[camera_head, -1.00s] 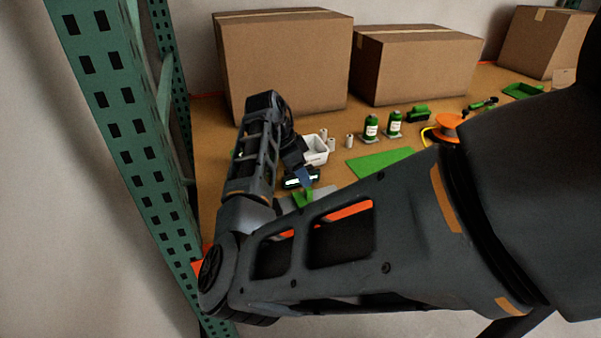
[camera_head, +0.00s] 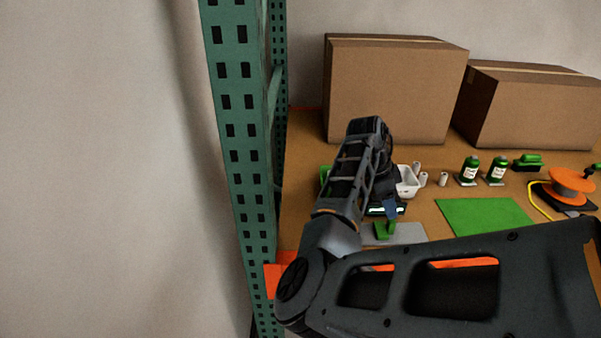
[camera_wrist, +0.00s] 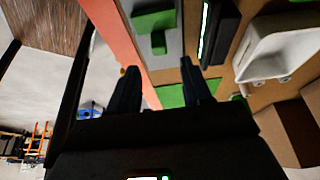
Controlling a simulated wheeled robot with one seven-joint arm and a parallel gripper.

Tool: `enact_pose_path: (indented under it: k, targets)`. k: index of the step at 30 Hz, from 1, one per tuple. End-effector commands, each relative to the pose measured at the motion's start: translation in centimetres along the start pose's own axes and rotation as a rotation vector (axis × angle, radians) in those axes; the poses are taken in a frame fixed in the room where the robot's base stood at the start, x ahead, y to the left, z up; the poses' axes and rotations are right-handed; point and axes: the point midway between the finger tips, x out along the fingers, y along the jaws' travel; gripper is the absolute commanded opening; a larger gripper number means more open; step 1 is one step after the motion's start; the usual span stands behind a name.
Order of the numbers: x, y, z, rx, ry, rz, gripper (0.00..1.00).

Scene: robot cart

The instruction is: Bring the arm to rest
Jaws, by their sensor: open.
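My gripper (camera_wrist: 162,84) is open in the wrist view, with two dark fingers apart and nothing between them. In the head view my arm reaches over the left end of the brown shelf board (camera_head: 312,146), and the gripper is partly hidden by its own links. A green block-like piece (camera_head: 386,231) on a grey plate (camera_head: 410,236) shows close by the gripper. The green piece (camera_wrist: 155,25) and the grey plate (camera_wrist: 170,47) also show beyond the fingers in the wrist view. I cannot tell the gap between them and the fingers.
A green perforated post (camera_head: 238,150) stands left of my arm. A white bin (camera_head: 409,181), small white cylinders (camera_head: 443,179), a green mat (camera_head: 485,217), two green bottles (camera_head: 470,169) and an orange reel (camera_head: 572,182) lie rightward. Large cardboard boxes (camera_head: 392,90) stand behind.

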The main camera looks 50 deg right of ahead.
Motion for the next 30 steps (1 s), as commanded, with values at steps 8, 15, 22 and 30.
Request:
enact_pose_path:
  k: [8,15,22,30]
  targets:
    - [0.4,-0.1,-0.8,-0.015,0.028,-0.025,0.49]
    - [2.2,-1.3,-5.8,-0.19,0.249,-0.239,0.49]
    - [1.8,-2.1,-8.5,-0.474,0.494,-0.491,0.49]
    - [0.3,-0.4,-6.4,-0.857,0.709,-0.766,0.49]
